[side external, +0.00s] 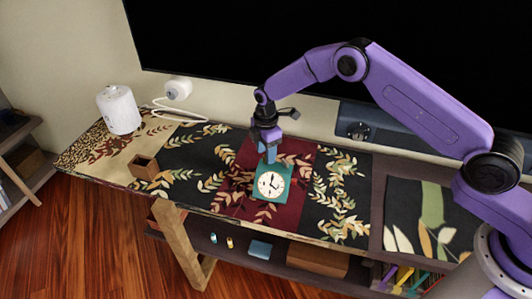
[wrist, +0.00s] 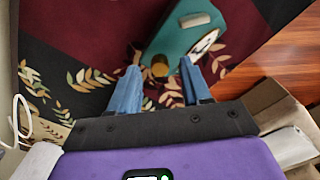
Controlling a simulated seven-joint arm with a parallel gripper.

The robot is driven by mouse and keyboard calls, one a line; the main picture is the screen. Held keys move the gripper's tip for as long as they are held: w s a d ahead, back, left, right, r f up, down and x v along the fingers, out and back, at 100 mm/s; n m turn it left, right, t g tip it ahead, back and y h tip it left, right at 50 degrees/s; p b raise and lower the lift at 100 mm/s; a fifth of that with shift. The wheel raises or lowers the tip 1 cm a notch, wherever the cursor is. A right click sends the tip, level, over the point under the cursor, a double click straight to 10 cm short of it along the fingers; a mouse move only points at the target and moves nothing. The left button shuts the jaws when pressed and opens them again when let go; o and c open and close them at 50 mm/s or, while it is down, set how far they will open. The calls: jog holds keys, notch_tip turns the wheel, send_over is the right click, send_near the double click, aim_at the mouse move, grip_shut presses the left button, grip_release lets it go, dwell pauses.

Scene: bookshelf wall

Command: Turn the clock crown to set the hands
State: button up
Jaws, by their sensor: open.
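A teal clock (side external: 264,172) with a white face and dark hands (side external: 271,185) stands on the dark red part of the patterned runner. My gripper (side external: 269,153) is right above and behind its top edge in the side external view. In the wrist view the clock body (wrist: 180,38) is ahead of my blue fingers, and its face shows only at a slant. A round gold crown (wrist: 160,67) sticks out of the clock toward me. My open gripper (wrist: 160,72) has one fingertip on each side of the crown, with visible gaps. The crown is hidden in the side external view.
A small wooden box (side external: 144,167) and a white cylinder (side external: 119,110) stand at the left of the shelf. A large black screen (side external: 240,45) is behind, with a dark blue bar-shaped device (side external: 385,128) below it. The runner around the clock is clear.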

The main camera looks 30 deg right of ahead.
jog(key=shift+f, duration=0.6)
